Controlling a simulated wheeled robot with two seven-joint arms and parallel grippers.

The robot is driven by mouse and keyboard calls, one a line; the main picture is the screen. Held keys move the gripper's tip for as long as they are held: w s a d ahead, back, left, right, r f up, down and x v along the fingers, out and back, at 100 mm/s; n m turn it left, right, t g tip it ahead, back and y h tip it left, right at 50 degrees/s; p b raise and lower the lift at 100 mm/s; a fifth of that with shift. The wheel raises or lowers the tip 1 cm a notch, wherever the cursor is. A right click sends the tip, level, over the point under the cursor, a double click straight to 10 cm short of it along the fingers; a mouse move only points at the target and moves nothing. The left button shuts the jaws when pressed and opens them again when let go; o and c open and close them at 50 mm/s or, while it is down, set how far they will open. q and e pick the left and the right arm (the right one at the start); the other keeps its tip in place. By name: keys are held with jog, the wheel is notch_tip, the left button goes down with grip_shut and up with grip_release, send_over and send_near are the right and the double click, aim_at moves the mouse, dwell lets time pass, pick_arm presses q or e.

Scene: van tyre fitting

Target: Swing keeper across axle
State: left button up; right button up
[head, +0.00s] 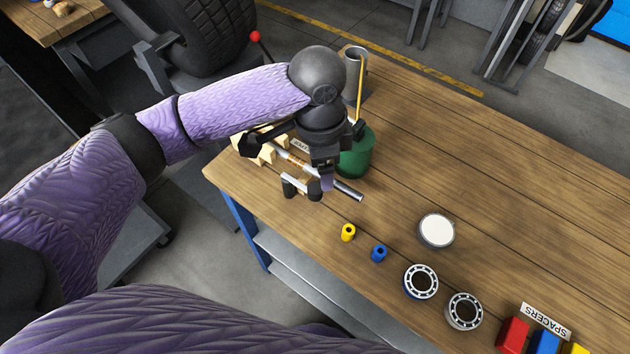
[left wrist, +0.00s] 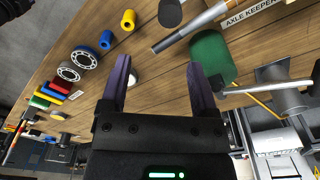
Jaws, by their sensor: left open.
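The axle, a silver rod (head: 347,188), lies near the table's left end beside pale wooden blocks (head: 268,148). Its end also shows in the left wrist view (left wrist: 190,32), near the AXLE KEEPER label (left wrist: 250,12). A dark round-ended piece (head: 288,188) with a short light bar sits by the rod, partly hidden by my gripper; it may be the keeper. A dark cylinder (left wrist: 170,12) shows at the wrist view's top edge. My left gripper (head: 325,182) is above this spot, its fingers (left wrist: 158,66) apart with nothing between them. My right gripper is out of view.
A green can (head: 356,155) stands close behind my left gripper, with a grey holder (head: 356,62) beyond. Yellow (head: 348,232) and blue (head: 379,253) spacers, a white disc (head: 437,230) and two bearings (head: 421,281) lie to the right.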

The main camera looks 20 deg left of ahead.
aim_at(315, 188)
pick_arm(q)
jog(key=shift+y, duration=0.3)
jog(key=f+b, duration=0.1)
jog(key=f, duration=0.1)
jog(key=a+f+b, duration=0.1)
jog(key=f, duration=0.2)
jog(key=f+b, duration=0.1)
jog(key=f, duration=0.2)
jog(key=shift+w+a+f, duration=0.15)
jog(key=shift+a+f, duration=0.05)
jog(key=shift+a, duration=0.05)
grip_shut()
jog(key=shift+r, duration=0.1)
dwell(0.7)
